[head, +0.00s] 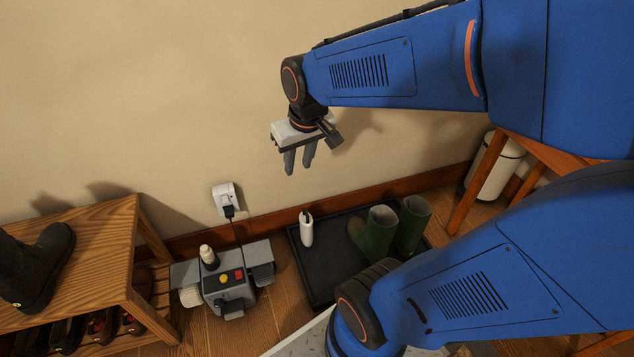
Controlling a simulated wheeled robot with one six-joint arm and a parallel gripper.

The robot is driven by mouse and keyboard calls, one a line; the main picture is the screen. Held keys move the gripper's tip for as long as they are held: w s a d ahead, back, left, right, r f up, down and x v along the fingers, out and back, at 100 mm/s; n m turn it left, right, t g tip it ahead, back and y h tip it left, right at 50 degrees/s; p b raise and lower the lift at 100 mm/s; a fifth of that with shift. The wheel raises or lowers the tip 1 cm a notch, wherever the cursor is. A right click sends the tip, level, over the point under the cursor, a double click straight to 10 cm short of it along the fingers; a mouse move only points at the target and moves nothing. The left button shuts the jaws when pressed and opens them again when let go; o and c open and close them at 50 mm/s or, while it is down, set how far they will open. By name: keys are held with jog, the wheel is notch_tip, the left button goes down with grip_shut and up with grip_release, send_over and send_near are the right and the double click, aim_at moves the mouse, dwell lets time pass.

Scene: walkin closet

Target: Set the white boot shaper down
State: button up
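A white boot shaper (307,230) stands upright on the black boot tray (317,275), near its back left corner. A dark part shows at its top. My gripper (299,162) hangs in front of the wall, above the boot shaper in the picture and apart from it. Its two grey fingers point down with a gap between them, and nothing shows between them.
Green boots (381,233) stand on the tray to the right. A grey machine (228,290) with red and yellow buttons is left of the tray, its cord running to a wall outlet (226,196). A wooden bench (95,245) bears a dark boot (38,265).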

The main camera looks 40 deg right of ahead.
jog(key=s+a+r, duration=0.1)
jog(key=s, duration=0.4)
jog(key=s+a+r+t, duration=0.1)
jog(key=s+r, duration=0.1)
jog(key=s, duration=0.4)
jog(key=shift+s+a+r+n, duration=0.2)
jog(key=shift+a+r+n, duration=0.1)
jog(key=shift+n, duration=0.1)
jog(key=shift+a, duration=0.1)
